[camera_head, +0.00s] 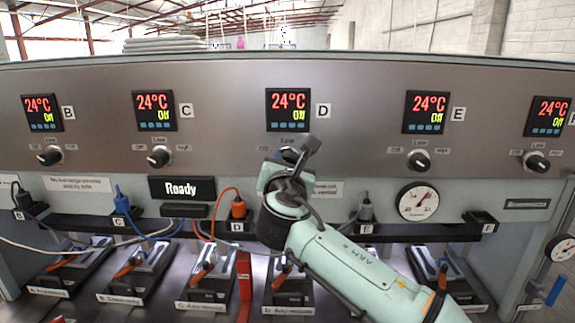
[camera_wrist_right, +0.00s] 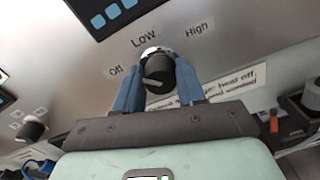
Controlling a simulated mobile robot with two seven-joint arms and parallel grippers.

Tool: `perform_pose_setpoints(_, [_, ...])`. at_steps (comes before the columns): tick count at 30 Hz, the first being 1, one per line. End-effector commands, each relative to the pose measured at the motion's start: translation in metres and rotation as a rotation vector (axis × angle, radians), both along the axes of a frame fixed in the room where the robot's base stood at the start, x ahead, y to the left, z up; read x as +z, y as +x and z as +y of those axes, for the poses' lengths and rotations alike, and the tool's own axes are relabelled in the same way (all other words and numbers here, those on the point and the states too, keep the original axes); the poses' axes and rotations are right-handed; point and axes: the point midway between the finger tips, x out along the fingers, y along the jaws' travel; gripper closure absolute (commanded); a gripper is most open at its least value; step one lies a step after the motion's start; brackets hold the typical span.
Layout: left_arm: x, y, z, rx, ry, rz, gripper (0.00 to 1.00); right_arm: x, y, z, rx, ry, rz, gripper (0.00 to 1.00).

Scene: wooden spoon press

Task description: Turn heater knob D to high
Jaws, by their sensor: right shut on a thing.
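Heater knob D is a black round knob below display D (camera_head: 288,110), which reads 24°C and Off. In the right wrist view the knob (camera_wrist_right: 158,70) sits between labels Off (camera_wrist_right: 115,71), LOW (camera_wrist_right: 143,40) and High (camera_wrist_right: 197,29). My right gripper (camera_head: 292,155) is at the panel and covers most of the knob in the head view. In the wrist view its two blue fingers (camera_wrist_right: 158,80) are shut on the knob's sides. A pale mark shows on the knob's face, but I cannot tell its setting. My left gripper is out of view.
Knob C (camera_head: 160,157) and knob E (camera_head: 419,160) sit to either side on the grey panel. A Ready display (camera_head: 182,188), a round gauge (camera_head: 417,202) and an orange plug (camera_head: 238,208) with its cable lie below the panel.

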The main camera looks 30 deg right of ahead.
Motion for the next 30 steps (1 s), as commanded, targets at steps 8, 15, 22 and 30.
perform_pose_setpoints(8, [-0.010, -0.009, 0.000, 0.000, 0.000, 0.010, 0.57, -0.001, -0.001, -0.001, 0.001, 0.223, -0.138, 0.91])
perform_pose_setpoints(15, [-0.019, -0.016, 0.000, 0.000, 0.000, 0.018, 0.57, -0.002, -0.001, -0.001, 0.000, 0.417, -0.257, 0.91])
perform_pose_setpoints(22, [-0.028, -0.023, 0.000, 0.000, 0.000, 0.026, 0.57, -0.002, -0.002, -0.002, 0.000, 0.602, -0.372, 0.91])
perform_pose_setpoints(30, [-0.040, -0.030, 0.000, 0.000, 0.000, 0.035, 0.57, -0.003, -0.002, -0.002, 0.000, 0.823, -0.506, 0.91])
